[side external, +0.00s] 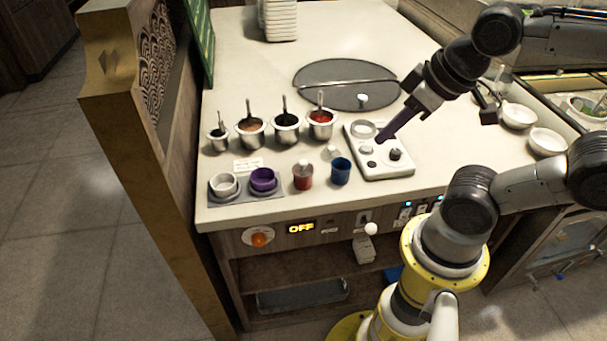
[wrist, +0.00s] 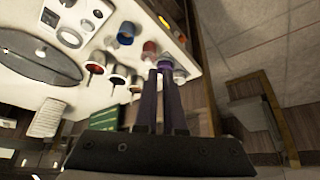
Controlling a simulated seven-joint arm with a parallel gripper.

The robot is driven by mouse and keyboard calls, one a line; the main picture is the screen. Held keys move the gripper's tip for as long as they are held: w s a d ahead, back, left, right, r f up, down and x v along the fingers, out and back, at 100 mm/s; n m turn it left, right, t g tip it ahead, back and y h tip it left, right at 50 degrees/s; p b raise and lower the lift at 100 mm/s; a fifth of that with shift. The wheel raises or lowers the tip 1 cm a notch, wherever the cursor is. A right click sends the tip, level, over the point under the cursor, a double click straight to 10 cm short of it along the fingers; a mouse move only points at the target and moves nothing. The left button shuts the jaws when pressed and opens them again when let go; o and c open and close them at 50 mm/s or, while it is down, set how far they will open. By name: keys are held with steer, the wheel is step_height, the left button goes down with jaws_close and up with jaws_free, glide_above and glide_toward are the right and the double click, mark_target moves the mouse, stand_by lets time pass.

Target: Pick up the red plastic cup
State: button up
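The red plastic cup (side external: 303,177) stands on the counter near its front edge, with a small white thing at its rim. It also shows in the wrist view (wrist: 149,50), just past my fingertips. A blue cup (side external: 341,172) stands to its right. My gripper (side external: 379,141) has long dark purple fingers and is over the white control panel, right of and behind the red cup. In the wrist view, my gripper's fingers (wrist: 159,68) run nearly parallel with a narrow gap. They hold nothing that I can see, and they are apart from the red cup.
Left of the red cup, a grey tray (side external: 242,195) bears a white cup (side external: 224,186) and a purple cup (side external: 263,181). Several metal sauce pots (side external: 252,137) with ladles stand behind. The control panel (side external: 390,167) has raised knobs. The back of the counter has clear room.

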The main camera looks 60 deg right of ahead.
steer(key=o, duration=1.4)
steer(key=m, duration=0.2)
steer(key=m+g, duration=0.5)
steer(key=m, duration=1.3)
glide_above(301, 163)
step_height(301, 163, down, 6)
steer(key=shift+g, duration=0.3)
step_height(301, 163, down, 10)
steer(key=shift+s+f, duration=0.1)
steer(key=shift+s, duration=0.05)
steer(key=shift+f, duration=3)
